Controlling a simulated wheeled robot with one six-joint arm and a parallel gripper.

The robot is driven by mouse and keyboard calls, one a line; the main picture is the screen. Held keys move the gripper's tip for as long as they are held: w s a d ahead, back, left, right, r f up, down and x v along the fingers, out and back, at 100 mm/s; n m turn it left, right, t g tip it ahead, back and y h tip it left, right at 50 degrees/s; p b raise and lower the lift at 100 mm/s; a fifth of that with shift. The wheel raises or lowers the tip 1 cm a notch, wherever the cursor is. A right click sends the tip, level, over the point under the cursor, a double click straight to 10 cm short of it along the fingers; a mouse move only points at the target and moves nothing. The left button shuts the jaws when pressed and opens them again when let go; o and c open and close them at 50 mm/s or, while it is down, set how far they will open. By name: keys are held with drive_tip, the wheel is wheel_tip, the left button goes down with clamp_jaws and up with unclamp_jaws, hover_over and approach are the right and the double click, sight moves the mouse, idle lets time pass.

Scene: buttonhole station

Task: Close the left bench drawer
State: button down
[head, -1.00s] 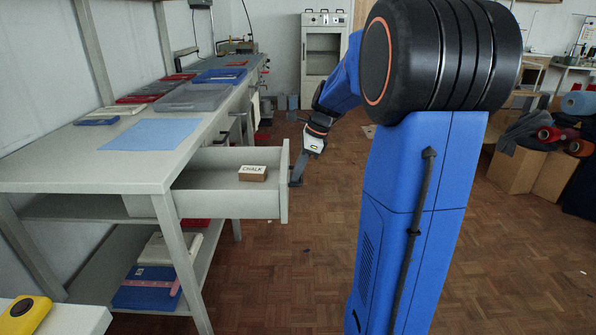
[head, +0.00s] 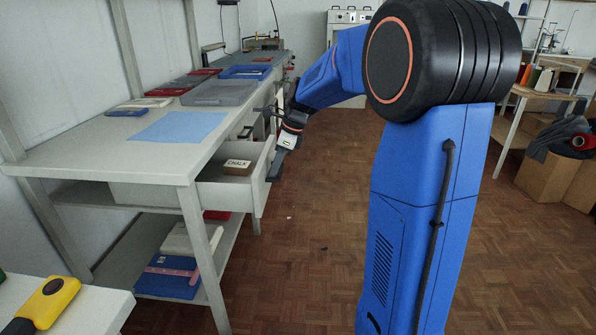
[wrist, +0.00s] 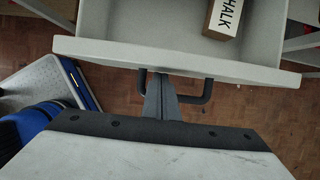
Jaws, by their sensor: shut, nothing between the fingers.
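The left bench drawer (head: 232,192) is partly open, sticking out from under the bench top. A box marked CHALK (head: 238,167) lies inside it; the box also shows in the wrist view (wrist: 226,18). My gripper (head: 277,167) is at the drawer's front, on its outer side. In the wrist view, my gripper's fingers (wrist: 161,84) are shut and empty. They point at the drawer front (wrist: 170,55), by the dark bar handle (wrist: 207,92). Whether the fingertips touch the front I cannot tell.
The bench top (head: 90,150) carries a blue sheet (head: 178,127), a grey tray (head: 218,92) and several coloured cases. A lower shelf holds a blue case (head: 167,279). Cardboard boxes (head: 545,180) stand at right.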

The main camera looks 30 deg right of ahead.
drive_tip(key=w+a, duration=0.3)
drive_tip(key=a, duration=0.1)
drive_tip(key=w+a, duration=0.3)
drive_tip(key=a, duration=0.2)
drive_tip(key=w+a, duration=0.3)
drive_tip(key=a, duration=0.2)
drive_tip(key=shift+w+a, duration=0.15)
drive_tip(key=shift+w, duration=0.15)
drive_tip(key=shift+w+a+r, duration=0.1)
drive_tip(key=shift+w+a, duration=0.3)
drive_tip(key=shift+a, duration=0.1)
drive_tip(key=shift+w+a, duration=0.1)
